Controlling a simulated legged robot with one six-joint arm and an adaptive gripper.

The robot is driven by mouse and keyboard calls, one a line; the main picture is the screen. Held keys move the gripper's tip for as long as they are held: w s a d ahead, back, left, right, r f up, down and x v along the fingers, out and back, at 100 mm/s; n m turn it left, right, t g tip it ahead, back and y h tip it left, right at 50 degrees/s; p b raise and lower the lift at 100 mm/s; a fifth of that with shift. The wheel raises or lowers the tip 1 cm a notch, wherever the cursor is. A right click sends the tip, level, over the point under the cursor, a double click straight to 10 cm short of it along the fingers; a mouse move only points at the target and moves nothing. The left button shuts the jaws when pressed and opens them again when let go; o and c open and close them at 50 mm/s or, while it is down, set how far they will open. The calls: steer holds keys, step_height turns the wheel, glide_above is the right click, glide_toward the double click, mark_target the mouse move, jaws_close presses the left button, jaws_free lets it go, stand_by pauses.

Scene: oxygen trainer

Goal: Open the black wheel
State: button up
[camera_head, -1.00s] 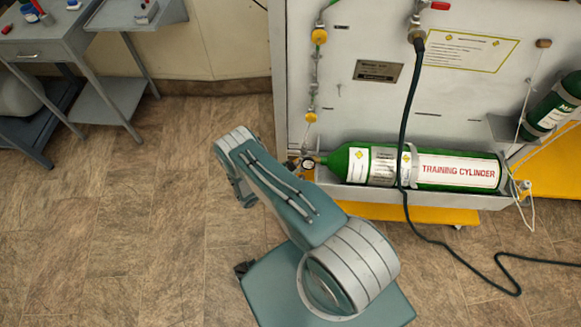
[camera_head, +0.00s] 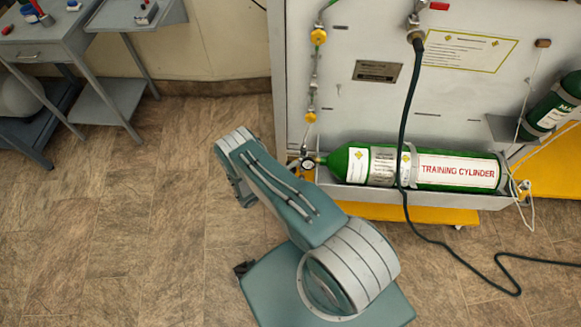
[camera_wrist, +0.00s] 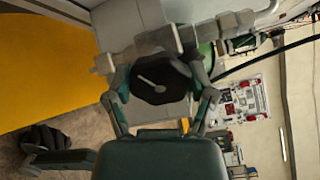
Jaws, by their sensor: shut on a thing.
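The black wheel (camera_wrist: 158,82) is in the middle of the wrist view, a dark many-sided knob with a pale lever-shaped mark on its face. My gripper (camera_wrist: 160,76) has one finger on each side of it and is shut on it. In the head view my own arm hides the gripper, and I cannot make out the wheel there. The green training cylinder (camera_head: 460,170) lies on its side in a tray on the grey panel. A small round gauge (camera_head: 308,164) shows at its left end, beside my arm.
A dark hose (camera_head: 404,130) hangs down the panel (camera_head: 450,100) across the cylinder and trails over the floor at right. A yellow base (camera_head: 400,213) sticks out below the tray. Grey tables (camera_head: 45,45) stand at upper left. The floor (camera_head: 130,220) at left is clear.

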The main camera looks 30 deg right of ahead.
steer(key=n, duration=0.6)
steer(key=shift+w+a+f+n, duration=0.1)
steer(key=shift+w+f+n, duration=0.05)
steer(key=shift+n, duration=0.15)
steer(key=n, duration=0.6)
stand_by(0.4)
steer(key=o, duration=1.1)
steer(key=shift+c, duration=0.2)
steer(key=s+a, duration=0.2)
steer(key=a, duration=1)
steer(key=shift+w, duration=0.1)
